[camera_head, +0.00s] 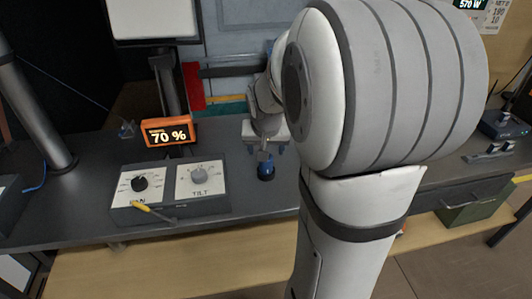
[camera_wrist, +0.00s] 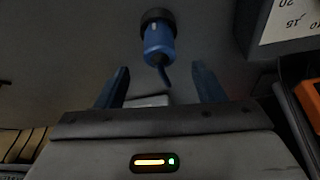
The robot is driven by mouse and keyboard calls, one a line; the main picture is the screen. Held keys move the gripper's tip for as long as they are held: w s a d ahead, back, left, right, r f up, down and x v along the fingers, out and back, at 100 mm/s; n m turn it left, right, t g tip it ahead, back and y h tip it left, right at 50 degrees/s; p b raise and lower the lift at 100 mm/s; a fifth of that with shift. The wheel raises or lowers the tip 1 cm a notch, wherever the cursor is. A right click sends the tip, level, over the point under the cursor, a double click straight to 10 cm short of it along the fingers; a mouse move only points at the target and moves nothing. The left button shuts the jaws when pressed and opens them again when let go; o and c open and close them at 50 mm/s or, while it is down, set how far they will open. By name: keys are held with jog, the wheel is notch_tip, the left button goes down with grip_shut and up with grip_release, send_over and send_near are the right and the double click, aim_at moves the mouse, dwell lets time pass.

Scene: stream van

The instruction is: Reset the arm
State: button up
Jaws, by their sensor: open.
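My gripper (camera_wrist: 158,92) is open in the wrist view, its two blue fingers apart with nothing between the tips. A blue object with a dark round end (camera_wrist: 158,42) lies beyond the fingertips, apart from them. In the head view my arm fills the middle right, and my gripper (camera_head: 265,147) hangs over the dark desk, partly hidden behind the arm. The same blue object (camera_head: 266,169) stands on the desk just below and in front of the gripper.
An orange display (camera_head: 168,131) reads 70 %. A pole (camera_head: 35,115) rises at the left. The dark desk (camera_head: 80,225) has bare room in front.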

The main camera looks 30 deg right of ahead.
jog(key=shift+v, duration=1.2)
jog(key=s+a+r+n+y+p, duration=0.1)
jog(key=s+a+r+n+p, duration=0.1)
jog(key=s+a+r+p, duration=0.2)
jog(key=s+a+r+n+g+y+p, duration=0.1)
jog(key=s+a+r+n+p, duration=0.2)
jog(key=s+a, duration=0.6)
jog(key=s+p, duration=0.1)
jog(key=s, duration=0.2)
jog(key=shift+s+r+n, duration=0.25)
jog(key=shift+r+n, duration=0.05)
jog(key=shift+r, duration=0.1)
jog(key=shift+a, duration=0.1)
